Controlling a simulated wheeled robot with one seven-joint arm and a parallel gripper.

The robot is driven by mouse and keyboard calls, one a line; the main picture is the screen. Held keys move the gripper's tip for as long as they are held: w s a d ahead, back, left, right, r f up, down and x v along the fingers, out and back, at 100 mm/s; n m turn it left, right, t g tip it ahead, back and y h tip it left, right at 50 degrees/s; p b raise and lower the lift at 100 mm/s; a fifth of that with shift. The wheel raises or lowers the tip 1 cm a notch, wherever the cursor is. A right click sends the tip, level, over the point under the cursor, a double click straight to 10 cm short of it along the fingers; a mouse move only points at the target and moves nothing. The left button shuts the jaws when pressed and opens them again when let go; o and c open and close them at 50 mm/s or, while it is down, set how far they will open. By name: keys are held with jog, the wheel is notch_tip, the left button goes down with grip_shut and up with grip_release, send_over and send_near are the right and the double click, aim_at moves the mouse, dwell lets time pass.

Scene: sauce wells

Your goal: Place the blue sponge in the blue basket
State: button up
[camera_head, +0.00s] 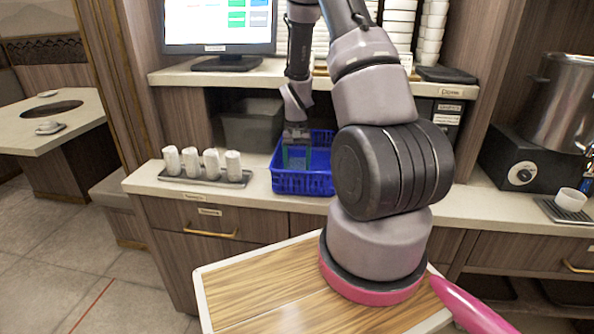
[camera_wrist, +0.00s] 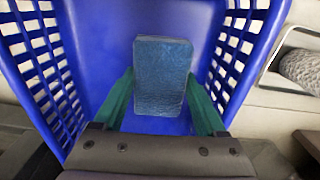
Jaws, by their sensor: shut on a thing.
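The blue basket (camera_head: 303,181) stands on the counter, left of my arm in the head view. In the wrist view its blue walls (camera_wrist: 85,25) surround the sponge and my fingers. The blue sponge (camera_wrist: 162,75) is a textured block between the two green fingers of my gripper (camera_wrist: 162,108). My gripper is shut on it, inside the basket's opening. In the head view my gripper (camera_head: 297,157) points down into the basket. The sponge is hard to make out there, and I cannot tell whether it touches the basket floor.
A tray (camera_head: 205,179) with several rolled white towels (camera_head: 211,162) stands left of the basket. A grey bin (camera_head: 252,127) is behind it, under the shelf (camera_head: 190,78) with a monitor (camera_head: 219,25). A steel pot (camera_head: 563,100) and a small white cup (camera_head: 570,199) are at the right.

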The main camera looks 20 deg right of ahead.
jog(key=shift+f, duration=1.05)
jog(key=o, duration=1.5)
jog(key=shift+f, duration=0.1)
jog(key=shift+o, duration=0.2)
notch_tip(320, 180, up, 13)
notch_tip(320, 180, up, 18)
jog(key=t, duration=0.4)
send_over(297, 164)
jog(key=s+a, duration=0.6)
jog(key=s, duration=0.1)
jog(key=s+a+r+n+t+y, duration=0.1)
jog(key=s+a+r, duration=0.1)
jog(key=s+r, duration=0.3)
jog(key=s+a+r+n+t+y, duration=0.1)
jog(key=s+a+r+t, duration=0.1)
jog(key=s+r, duration=0.3)
jog(key=s+a, duration=0.1)
jog(key=s, duration=0.3)
jog(key=shift+s, duration=0.15)
